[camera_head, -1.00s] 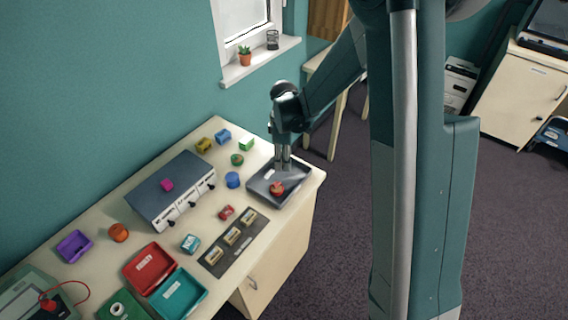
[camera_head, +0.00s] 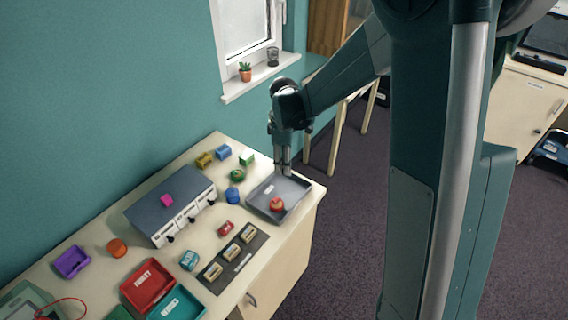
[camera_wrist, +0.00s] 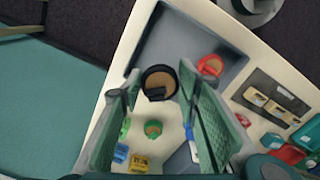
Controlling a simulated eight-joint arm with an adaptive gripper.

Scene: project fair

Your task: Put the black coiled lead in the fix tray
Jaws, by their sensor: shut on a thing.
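The black coiled lead (camera_wrist: 158,82) shows in the wrist view as a dark ring between my fingertips. My gripper (camera_wrist: 160,88) is shut on it. In the head view my gripper (camera_head: 283,172) points down at the back edge of a grey tray (camera_head: 297,186), and the lead is too small to make out there. The grey tray (camera_wrist: 195,38) lies beyond and below the lead in the wrist view. It holds a red coil (camera_head: 277,204), also seen in the wrist view (camera_wrist: 210,66). Its label is too small to read.
A red tray (camera_head: 148,286) marked faulty and a teal tray (camera_head: 178,304) stand at the front left. A dark plate with several slots (camera_head: 237,257), a grey-topped box (camera_head: 165,205) and several coloured reels, including a green one (camera_head: 237,174), stand on the table.

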